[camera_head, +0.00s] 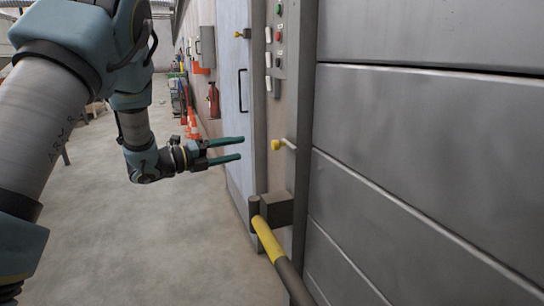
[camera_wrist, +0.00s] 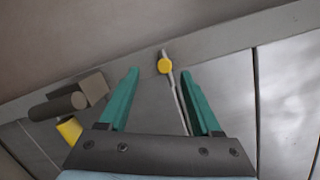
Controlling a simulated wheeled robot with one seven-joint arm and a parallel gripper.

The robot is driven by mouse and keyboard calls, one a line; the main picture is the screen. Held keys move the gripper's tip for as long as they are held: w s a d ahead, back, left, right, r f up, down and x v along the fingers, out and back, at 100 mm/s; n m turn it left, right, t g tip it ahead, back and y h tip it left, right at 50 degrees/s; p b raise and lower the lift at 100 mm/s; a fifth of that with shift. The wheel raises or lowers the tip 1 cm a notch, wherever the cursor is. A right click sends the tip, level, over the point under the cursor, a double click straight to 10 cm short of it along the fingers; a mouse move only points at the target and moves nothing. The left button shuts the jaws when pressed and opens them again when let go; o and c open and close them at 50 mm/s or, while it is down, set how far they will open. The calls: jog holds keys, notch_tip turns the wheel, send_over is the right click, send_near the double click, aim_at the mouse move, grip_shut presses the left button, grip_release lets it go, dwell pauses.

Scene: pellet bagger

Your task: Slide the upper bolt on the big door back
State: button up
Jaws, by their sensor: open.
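A yellow-knobbed bolt or lever (camera_head: 240,34) sits high on the pale blue-grey door (camera_head: 232,70), near its right edge. A second yellow knob (camera_head: 276,145) on a thin light rod is lower, on the post beside the grey panelled wall. I cannot tell for certain which is the upper bolt. My gripper (camera_head: 243,148) is open and empty, its two teal fingers pointing right, left of the lower knob and apart from it. In the wrist view, the lower yellow knob (camera_wrist: 165,66) appears between the open fingertips (camera_wrist: 160,72), beyond them.
A yellow and dark rail (camera_head: 267,238) with a grey box (camera_head: 277,208) stands below the lower knob. A black handle (camera_head: 240,91) is on the pale door. A button panel (camera_head: 279,40) is above.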

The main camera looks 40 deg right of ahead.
aim_at(273, 145)
jog(key=shift+m+g, duration=0.7)
jog(key=p+x, duration=0.1)
jog(key=x, duration=0.3)
jog(key=s+x, duration=0.1)
jog(key=x, duration=0.3)
jog(key=p+x, duration=0.1)
jog(key=x, duration=0.2)
jog(key=shift+s+d+f+p, duration=0.15)
jog(key=shift+s+p, duration=0.2)
jog(key=shift+s, duration=0.1)
grip_shut()
